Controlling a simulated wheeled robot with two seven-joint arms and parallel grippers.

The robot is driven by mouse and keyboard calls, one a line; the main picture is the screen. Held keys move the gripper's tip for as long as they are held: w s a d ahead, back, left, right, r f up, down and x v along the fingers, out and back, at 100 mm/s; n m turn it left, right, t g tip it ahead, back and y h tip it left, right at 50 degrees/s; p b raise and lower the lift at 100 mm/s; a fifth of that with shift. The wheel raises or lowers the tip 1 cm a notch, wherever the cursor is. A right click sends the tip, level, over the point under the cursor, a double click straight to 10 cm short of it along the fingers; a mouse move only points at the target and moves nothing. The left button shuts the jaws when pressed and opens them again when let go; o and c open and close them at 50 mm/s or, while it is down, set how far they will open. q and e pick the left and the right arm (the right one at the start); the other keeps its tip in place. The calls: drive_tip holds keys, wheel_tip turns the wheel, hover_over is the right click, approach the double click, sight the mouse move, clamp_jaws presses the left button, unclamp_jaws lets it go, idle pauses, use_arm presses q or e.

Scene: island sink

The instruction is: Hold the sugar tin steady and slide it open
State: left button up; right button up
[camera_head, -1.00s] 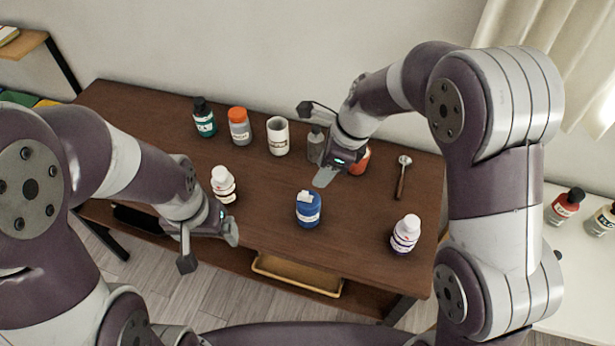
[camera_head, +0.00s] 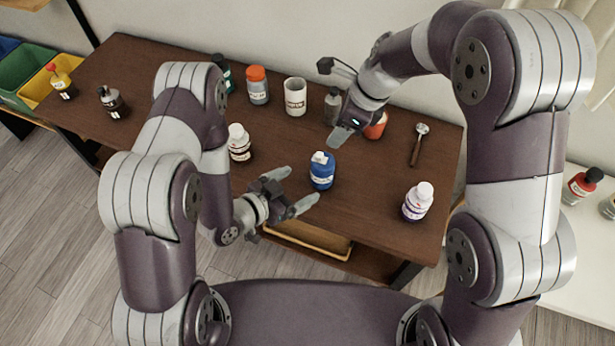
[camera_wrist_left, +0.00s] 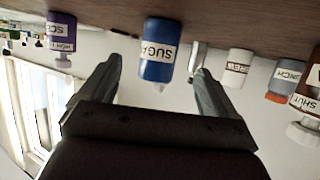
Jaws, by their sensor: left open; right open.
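The sugar tin (camera_head: 321,175) is a blue container with a white label and a white top, upright near the front middle of the table. It also shows upside down in the left wrist view (camera_wrist_left: 157,62), its label partly reading "SUGA", lined up between the fingers. My left gripper (camera_head: 295,188) is open just left and in front of the tin, its fingers pointing toward it; the left wrist view also shows the open fingers (camera_wrist_left: 157,75). No contact is clear. My right gripper (camera_head: 344,135) is open above and behind the tin, apart from it; one of its fingers is hard to make out.
A white-capped bottle (camera_head: 240,143) stands left of the tin and a purple-labelled bottle (camera_head: 417,202) to the right. A spoon (camera_head: 417,147) lies at right.

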sight(322, 173)
use_arm(q)
drive_tip(key=x, duration=0.9)
drive_tip(key=shift+w+d+f, duration=0.1)
drive_tip(key=shift+w+d, duration=0.15)
drive_tip(key=c, duration=1.1)
drive_tip(key=shift+c, duration=0.2)
